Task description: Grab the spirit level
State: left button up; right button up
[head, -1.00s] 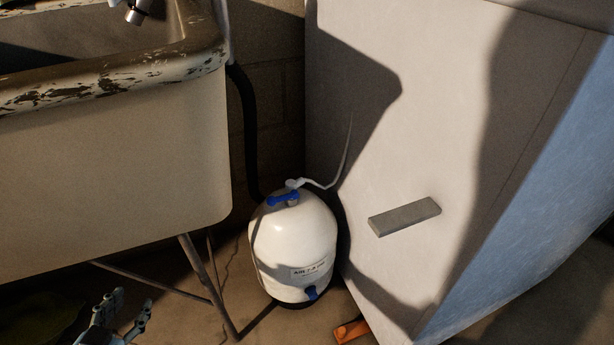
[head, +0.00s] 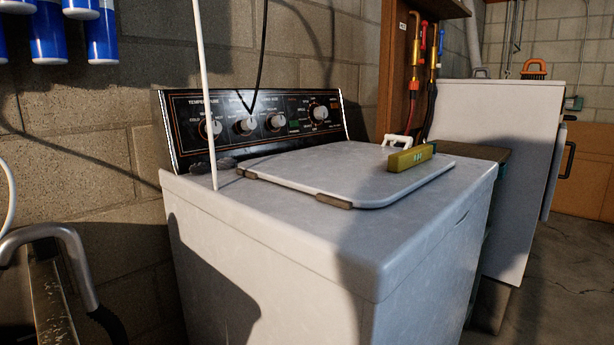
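The spirit level (head: 410,158) is a short yellow bar with a small greenish vial window. It lies on the lid (head: 345,172) of the white washing machine (head: 290,240), towards the lid's right side. Nothing touches it from above. Neither of my grippers shows in the head view now, so their state is hidden.
A black control panel (head: 255,122) with knobs stands along the washer's back. A thin white pole (head: 205,95) rises at the washer's left. A second white appliance (head: 495,165) stands behind to the right. Floor (head: 570,265) at the right is clear.

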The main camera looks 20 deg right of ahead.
aim_at(398, 162)
jog(key=l+z, duration=0.1)
jog(key=z, duration=0.75)
jog(key=i+l+z, duration=0.1)
jog(key=z, duration=0.3)
